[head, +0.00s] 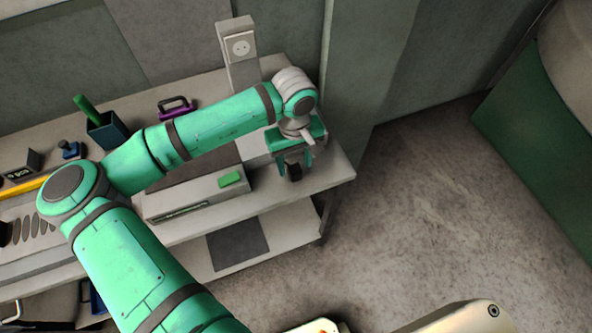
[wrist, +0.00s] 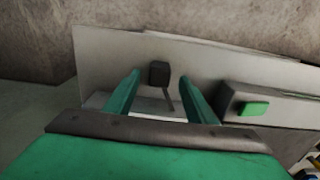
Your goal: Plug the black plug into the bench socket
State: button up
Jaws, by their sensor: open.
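The black plug (head: 294,174) is at the right end of the bench, just below my gripper (head: 293,165). In the wrist view the plug (wrist: 158,73) is a small dark block between the tips of my open gripper (wrist: 160,78), with gaps on both sides. A thin dark strip, perhaps its cord, runs from it toward the palm. I cannot tell whether the plug touches the bench. The bench socket (head: 240,47) is a pale round outlet face on an upright grey post at the back of the bench, behind my arm. It is out of the wrist view.
A grey box with a green button (head: 230,180) stands left of my gripper. A purple-handled item (head: 176,106), a dark blue holder (head: 107,132) with a green handle and a small blue item (head: 71,149) sit further left. The bench's right edge is close by.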

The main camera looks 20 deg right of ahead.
aim_at(296, 168)
notch_tip(296, 168, down, 4)
jog(key=shift+d+r, duration=0.1)
jog(key=shift+r, duration=0.15)
jog(key=shift+f, duration=0.3)
jog(key=shift+a, duration=0.2)
jog(key=shift+s+d, duration=0.1)
jog(key=shift+d, duration=0.05)
jog(key=c, duration=1.1)
